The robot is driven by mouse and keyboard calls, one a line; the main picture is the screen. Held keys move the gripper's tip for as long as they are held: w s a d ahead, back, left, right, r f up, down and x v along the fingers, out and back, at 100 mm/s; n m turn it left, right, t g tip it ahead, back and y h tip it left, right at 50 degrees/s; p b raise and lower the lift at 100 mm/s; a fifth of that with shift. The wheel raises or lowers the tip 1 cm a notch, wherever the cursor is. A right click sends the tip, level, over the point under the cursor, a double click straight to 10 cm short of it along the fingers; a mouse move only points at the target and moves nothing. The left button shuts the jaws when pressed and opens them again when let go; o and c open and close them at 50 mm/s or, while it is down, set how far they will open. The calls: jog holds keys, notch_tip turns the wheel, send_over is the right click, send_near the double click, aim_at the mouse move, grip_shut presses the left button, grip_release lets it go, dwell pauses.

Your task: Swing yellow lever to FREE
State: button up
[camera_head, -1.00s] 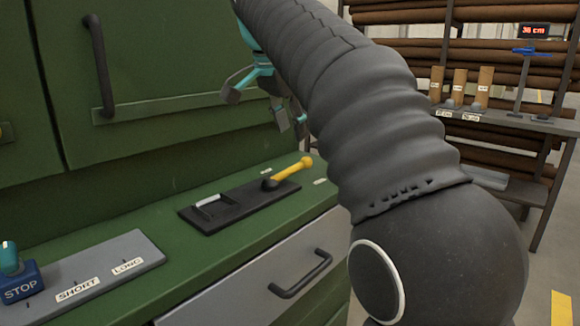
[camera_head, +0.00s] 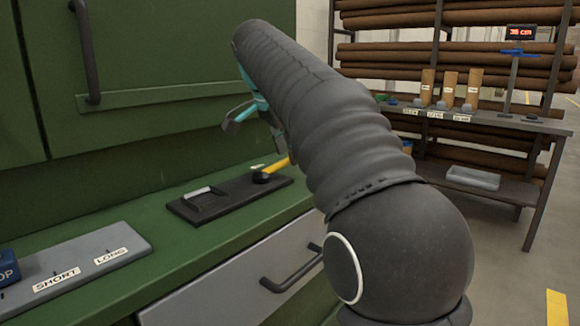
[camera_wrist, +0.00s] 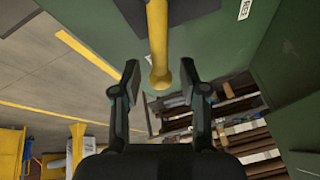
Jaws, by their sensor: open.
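The yellow lever (camera_head: 276,167) rises from a dark pivot on a black plate (camera_head: 232,203) on the green bench. My arm hides its outer end in the head view. In the wrist view the yellow lever (camera_wrist: 158,35) comes down from the top edge, its rounded knob between my fingertips. My gripper (camera_wrist: 160,74) is open, one finger on each side of the knob, with gaps showing. In the head view my gripper (camera_head: 250,112) is partly hidden by my arm. A small white label (camera_wrist: 244,9) shows beside the lever in the wrist view; I cannot read it surely.
A metal bracket (camera_head: 203,194) sits on the black plate's left end. A grey plate (camera_head: 85,262) marked SHORT and LONG lies to the left. A green cabinet with a handle (camera_head: 87,50) rises behind. A drawer handle (camera_head: 292,270) juts out in front. Shelving stands at the right.

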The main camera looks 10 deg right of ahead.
jog(key=shift+x, duration=1.5)
grip_shut()
